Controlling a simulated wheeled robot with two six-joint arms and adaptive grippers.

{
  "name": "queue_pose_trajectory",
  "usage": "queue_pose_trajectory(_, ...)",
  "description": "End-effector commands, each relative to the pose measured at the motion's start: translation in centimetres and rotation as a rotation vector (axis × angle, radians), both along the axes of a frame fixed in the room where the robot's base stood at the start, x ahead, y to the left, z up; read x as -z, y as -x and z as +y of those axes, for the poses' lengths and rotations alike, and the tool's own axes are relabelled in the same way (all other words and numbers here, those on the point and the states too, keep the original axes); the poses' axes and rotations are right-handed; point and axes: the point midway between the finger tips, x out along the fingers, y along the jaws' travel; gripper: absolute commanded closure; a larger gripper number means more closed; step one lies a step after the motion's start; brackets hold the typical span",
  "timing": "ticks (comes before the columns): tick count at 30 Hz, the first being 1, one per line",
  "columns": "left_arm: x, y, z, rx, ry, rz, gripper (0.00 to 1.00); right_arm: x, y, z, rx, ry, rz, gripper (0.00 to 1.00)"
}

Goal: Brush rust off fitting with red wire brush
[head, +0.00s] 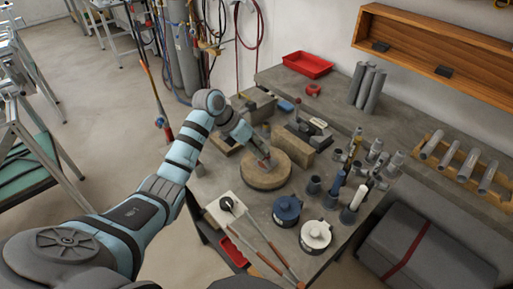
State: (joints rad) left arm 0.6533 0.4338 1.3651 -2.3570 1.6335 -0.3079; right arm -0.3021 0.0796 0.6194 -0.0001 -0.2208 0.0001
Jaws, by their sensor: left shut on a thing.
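My left gripper (263,157) is low over a round wooden disc (262,180) on the grey workbench. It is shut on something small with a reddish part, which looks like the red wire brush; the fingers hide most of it. I cannot tell whether it touches the disc. No rusty fitting can be made out clearly; it may be hidden at the gripper or be among the small metal parts on the bench. My right gripper is not in view.
Right of the disc stand several grey cups (313,185). In front are a blue pot (287,209), a white pot (315,236) and a white box with a black knob (224,210). A red tray (307,64) and upright grey cylinders (366,87) stand behind.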

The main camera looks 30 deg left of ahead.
Motion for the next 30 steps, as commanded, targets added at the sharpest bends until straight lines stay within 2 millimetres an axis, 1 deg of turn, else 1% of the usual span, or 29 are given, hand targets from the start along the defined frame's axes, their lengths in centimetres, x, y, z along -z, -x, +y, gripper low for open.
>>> queue_pose_trajectory(3, 0.3, 0.0, 0.0, 0.000, 0.000, 0.000, 1.00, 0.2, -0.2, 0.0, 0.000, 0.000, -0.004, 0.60)
queue_pose_trajectory(24, 1.2, 0.0, 0.0, 0.000, 0.000, 0.000, 1.00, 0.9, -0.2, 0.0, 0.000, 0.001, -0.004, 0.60)
queue_pose_trajectory(27, 1.2, 0.0, 0.2, 0.000, -0.001, 0.001, 1.00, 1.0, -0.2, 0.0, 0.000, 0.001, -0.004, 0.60)
queue_pose_trajectory(30, 1.2, -0.1, 0.9, 0.000, -0.001, -0.001, 1.00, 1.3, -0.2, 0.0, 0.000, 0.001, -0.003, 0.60)
